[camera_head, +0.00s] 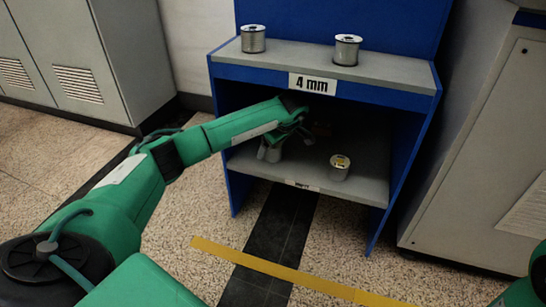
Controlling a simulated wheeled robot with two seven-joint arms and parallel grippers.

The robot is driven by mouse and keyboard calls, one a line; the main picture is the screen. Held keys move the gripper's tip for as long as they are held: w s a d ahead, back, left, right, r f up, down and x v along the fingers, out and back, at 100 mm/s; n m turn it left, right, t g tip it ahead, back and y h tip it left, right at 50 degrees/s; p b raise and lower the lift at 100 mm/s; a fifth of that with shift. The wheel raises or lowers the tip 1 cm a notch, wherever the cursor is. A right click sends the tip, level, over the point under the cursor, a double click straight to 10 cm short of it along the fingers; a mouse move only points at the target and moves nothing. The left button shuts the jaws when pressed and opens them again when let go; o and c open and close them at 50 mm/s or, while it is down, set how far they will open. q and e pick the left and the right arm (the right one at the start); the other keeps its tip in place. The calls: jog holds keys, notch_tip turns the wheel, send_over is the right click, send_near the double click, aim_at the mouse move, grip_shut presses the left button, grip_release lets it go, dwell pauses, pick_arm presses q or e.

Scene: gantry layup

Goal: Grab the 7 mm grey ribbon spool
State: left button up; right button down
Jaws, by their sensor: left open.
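A grey spool (271,150) stands on the lower shelf of a blue rack, partly hidden by my left gripper and wrist. A second spool (340,168) with a yellowish top centre stands upright to its right on the same shelf. My left arm reaches into the rack from the left. My left gripper (300,131) is open, just above and beside the left spool; I cannot tell whether it touches it. The lower shelf's label (302,185) is too small and foreshortened to read. My right gripper is out of the picture.
Two grey spools (253,39) and (346,50) stand on the upper shelf (300,58), labelled "4 mm" (312,84). The rack's blue side panels (411,150) bound the opening. Grey cabinets stand left (75,60) and right (490,150). Yellow tape (270,266) crosses the clear floor in front.

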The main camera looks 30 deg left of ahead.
pick_arm(q)
jog(key=shift+a+f+b, duration=0.2)
jog(key=shift+f+b, duration=0.1)
jog(key=shift+f, duration=0.2)
jog(key=c, duration=1.2)
jog(key=shift+r, duration=0.1)
jog(key=shift+c, duration=0.8)
